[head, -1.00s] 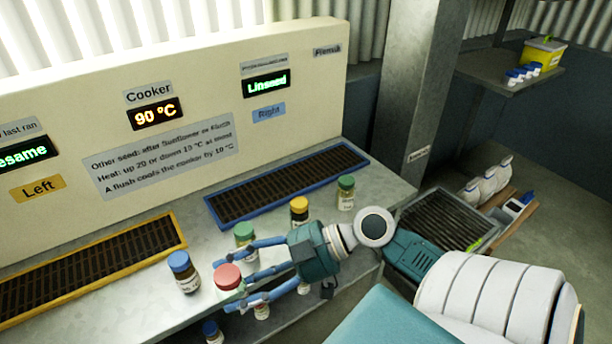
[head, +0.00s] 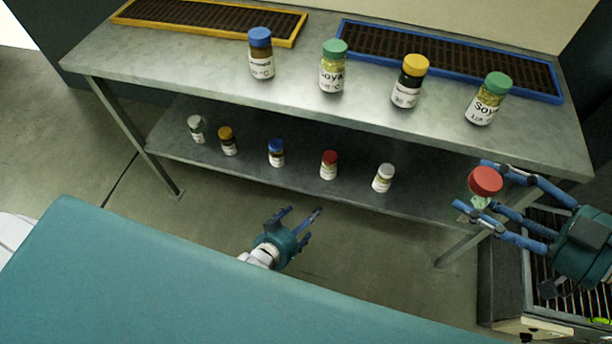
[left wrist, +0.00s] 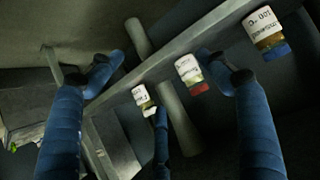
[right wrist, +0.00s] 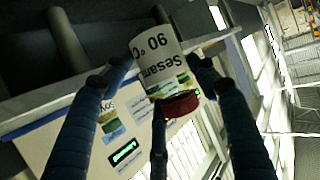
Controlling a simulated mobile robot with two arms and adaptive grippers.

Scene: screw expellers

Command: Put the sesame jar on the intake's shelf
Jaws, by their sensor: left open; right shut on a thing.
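The sesame jar (head: 485,182) has a red lid. Its white label reads "Sesame 90 °C" in the right wrist view (right wrist: 155,62). My right gripper (head: 476,190) is shut around it and holds it in the air by the front right corner of the counter; the fingers hide part of it. My left gripper (head: 303,220) is open and empty, low in front of the lower shelf (head: 300,187). That shelf bears several small jars, one with a red lid (head: 329,165). I cannot tell which surface is the intake's shelf.
On the counter (head: 200,62) stand jars with a blue lid (head: 260,53), green lids (head: 333,66) (head: 488,98) and a yellow lid (head: 410,80). Behind them lie a yellow-framed grate (head: 210,16) and a blue-framed grate (head: 450,58). A grated box (head: 535,270) stands below my right gripper.

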